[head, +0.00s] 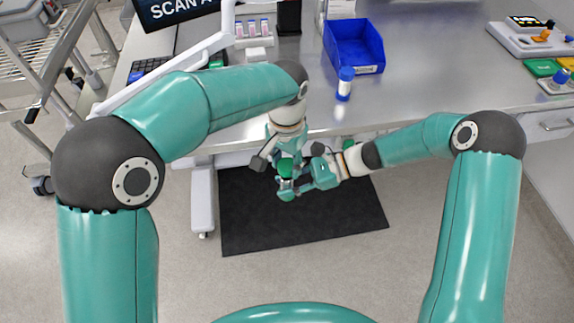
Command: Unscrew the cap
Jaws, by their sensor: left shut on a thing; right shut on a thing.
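A small item with a green top (286,167), which looks like the cap, is between my two grippers in front of the table's near edge, above the dark floor mat. My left gripper (286,158) comes down from above and is shut on the green cap. My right gripper (288,183) reaches in from the right, just below, and is shut on the body under the cap. The fingers hide most of the body, and I cannot tell how far the cap is turned.
A rack of pink-labelled vials (252,29) is at the back. A wire cart (35,75) stands at left. The dark mat (345,215) is clear.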

